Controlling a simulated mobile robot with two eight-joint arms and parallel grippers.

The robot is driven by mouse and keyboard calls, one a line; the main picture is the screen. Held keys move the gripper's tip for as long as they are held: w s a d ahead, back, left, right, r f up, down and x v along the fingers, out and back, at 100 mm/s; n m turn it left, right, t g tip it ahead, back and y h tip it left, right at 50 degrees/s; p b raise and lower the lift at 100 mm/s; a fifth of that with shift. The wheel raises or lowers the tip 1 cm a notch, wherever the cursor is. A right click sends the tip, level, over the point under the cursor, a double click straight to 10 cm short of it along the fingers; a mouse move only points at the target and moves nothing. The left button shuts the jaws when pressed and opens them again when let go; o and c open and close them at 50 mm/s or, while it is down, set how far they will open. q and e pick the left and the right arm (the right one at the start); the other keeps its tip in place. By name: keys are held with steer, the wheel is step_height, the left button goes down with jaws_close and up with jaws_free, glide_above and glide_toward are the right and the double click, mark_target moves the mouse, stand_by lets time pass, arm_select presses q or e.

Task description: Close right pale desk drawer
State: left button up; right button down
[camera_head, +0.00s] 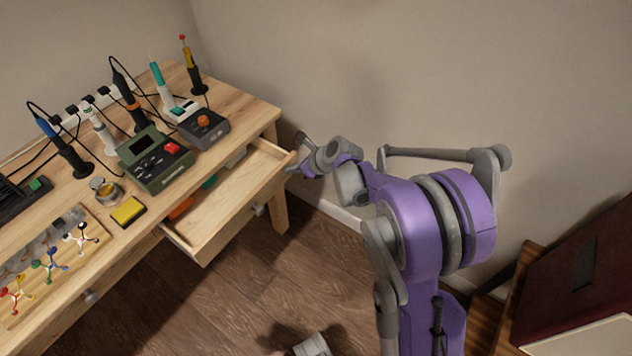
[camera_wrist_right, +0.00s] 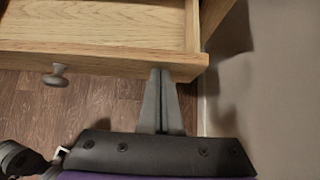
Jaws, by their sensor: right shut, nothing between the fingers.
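The right pale desk drawer (camera_head: 232,222) is pulled out from the wooden desk, with its inside showing. It also shows in the right wrist view (camera_wrist_right: 105,61), with its round grey knob (camera_wrist_right: 57,76) on the front. My right gripper (camera_head: 291,168) is at the right end of the drawer front. In the right wrist view its fingers (camera_wrist_right: 160,76) are together, with nothing between them. Their tips overlap the front panel near its right corner, right of the knob; they look close against it, but I cannot tell if they touch.
An orange item (camera_head: 180,208) and a teal item (camera_head: 209,182) lie in the drawer. The desk top (camera_head: 245,108) bears soldering tools, a green station (camera_head: 155,160) and a yellow sponge (camera_head: 128,211). A wall stands behind my right arm. The floor before the drawer is mostly clear.

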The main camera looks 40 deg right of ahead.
steer(key=b, duration=0.1)
glide_above(263, 164)
steer(key=shift+w, duration=0.15)
stand_by(0.4)
